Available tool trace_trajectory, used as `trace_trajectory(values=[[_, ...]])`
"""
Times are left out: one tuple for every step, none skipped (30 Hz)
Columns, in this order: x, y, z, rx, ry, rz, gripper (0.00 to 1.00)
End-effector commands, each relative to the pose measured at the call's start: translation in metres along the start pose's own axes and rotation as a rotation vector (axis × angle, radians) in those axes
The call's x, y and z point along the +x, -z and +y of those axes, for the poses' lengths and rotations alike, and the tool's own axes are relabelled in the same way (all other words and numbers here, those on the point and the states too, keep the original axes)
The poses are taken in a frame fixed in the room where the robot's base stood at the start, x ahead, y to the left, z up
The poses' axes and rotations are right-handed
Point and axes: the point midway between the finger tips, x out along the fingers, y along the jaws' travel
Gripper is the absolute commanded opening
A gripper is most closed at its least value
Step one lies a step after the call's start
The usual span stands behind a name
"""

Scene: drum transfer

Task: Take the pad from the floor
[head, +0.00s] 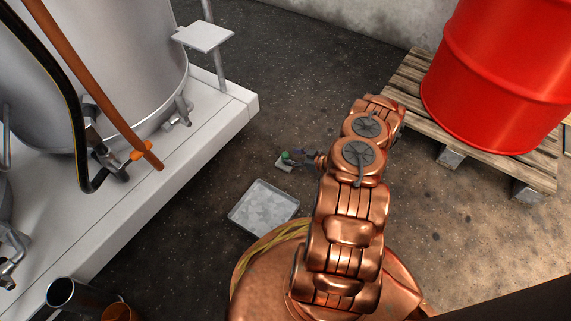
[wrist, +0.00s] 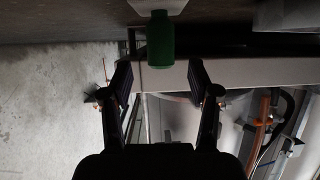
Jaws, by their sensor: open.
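The pad (head: 284,164) is a small pale block with a green upright grip (head: 286,155). It sits on the dark floor left of my arm. My gripper (head: 303,160) is low over the floor, just right of the pad. In the wrist view the green grip (wrist: 160,40) hangs at top centre, with the pale pad (wrist: 157,5) cut off by the top edge. My open gripper (wrist: 161,78) has one finger on each side of the grip's line. The grip's end is near fingertip level, and neither finger appears to touch it.
A shallow grey tray (head: 242,222) lies on the floor nearby. A white platform (head: 215,125) with a metal tank (head: 150,60) and hoses stands at left. A red drum (head: 500,70) stands on a wooden pallet (head: 408,85) at right. Floor behind the pad is clear.

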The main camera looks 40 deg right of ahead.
Motion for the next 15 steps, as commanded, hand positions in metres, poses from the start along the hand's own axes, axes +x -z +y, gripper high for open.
trace_trajectory(values=[[0.008, -0.004, -0.001, -0.001, 0.003, 0.0, 0.61], [0.012, -0.004, -0.001, -0.002, 0.003, 0.0, 0.61], [0.016, -0.005, -0.001, -0.002, 0.003, 0.0, 0.61], [0.019, -0.005, -0.002, -0.002, 0.003, 0.0, 0.61], [0.023, -0.004, -0.002, -0.002, 0.003, 0.0, 0.61], [0.027, -0.004, -0.002, -0.002, 0.002, 0.0, 0.61], [0.031, -0.004, -0.001, -0.002, 0.002, 0.0, 0.61], [0.034, -0.004, -0.002, -0.003, 0.002, 0.0, 0.61], [0.037, -0.003, -0.002, -0.003, 0.003, 0.0, 0.61], [0.04, -0.003, -0.002, -0.003, 0.002, 0.001, 0.61], [0.041, -0.002, -0.001, -0.002, 0.002, 0.001, 0.61], [0.043, -0.002, -0.001, -0.001, 0.001, 0.001, 0.61], [0.043, -0.001, -0.001, -0.001, 0.0, 0.001, 0.61], [0.044, -0.001, -0.001, -0.001, 0.0, 0.001, 0.61], [0.044, 0.0, -0.001, -0.001, 0.0, 0.001, 0.61]])
